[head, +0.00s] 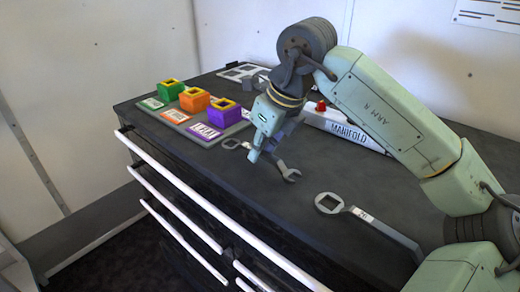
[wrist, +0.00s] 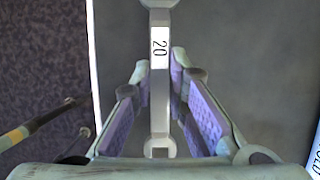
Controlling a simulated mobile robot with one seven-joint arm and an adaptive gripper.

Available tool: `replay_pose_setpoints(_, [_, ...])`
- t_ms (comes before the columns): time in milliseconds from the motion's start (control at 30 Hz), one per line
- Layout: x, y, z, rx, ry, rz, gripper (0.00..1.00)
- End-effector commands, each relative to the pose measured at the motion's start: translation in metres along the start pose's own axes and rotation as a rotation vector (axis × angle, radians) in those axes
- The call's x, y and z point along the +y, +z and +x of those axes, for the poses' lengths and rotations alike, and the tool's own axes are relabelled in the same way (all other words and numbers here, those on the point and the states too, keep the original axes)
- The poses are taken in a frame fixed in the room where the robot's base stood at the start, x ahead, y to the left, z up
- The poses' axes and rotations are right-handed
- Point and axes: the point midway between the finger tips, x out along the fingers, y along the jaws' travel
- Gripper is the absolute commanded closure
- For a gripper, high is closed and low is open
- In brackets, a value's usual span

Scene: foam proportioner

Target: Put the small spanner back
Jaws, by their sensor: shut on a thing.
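The small spanner (head: 286,172) is grey, with an open jaw at one end and a ring (head: 231,144) at the other. Its white label reads 20 in the wrist view (wrist: 159,50). My gripper (head: 262,150) points down at the bench and is shut on the spanner's handle, between the purple pads in the wrist view (wrist: 163,108). The fingers hide part of the handle in the head view. The spanner is at or just above the bench top; I cannot tell whether it touches. A larger spanner (head: 390,233) with a white label lies nearer the front right.
A grey-white frame with openings (head: 240,72) lies at the back. A white MANIFOLD unit (head: 345,128) with a red knob is behind my gripper. White drawer handles (head: 180,187) line the front.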

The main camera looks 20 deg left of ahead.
Motion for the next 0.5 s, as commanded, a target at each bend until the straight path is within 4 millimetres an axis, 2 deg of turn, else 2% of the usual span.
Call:
replay_pose_setpoints(133, [0.0, -0.005, 0.013, -0.002, 0.0, 0.0, 1.0])
replay_pose_setpoints(500, [0.0, -0.007, 0.019, -0.002, -0.002, 0.001, 1.0])
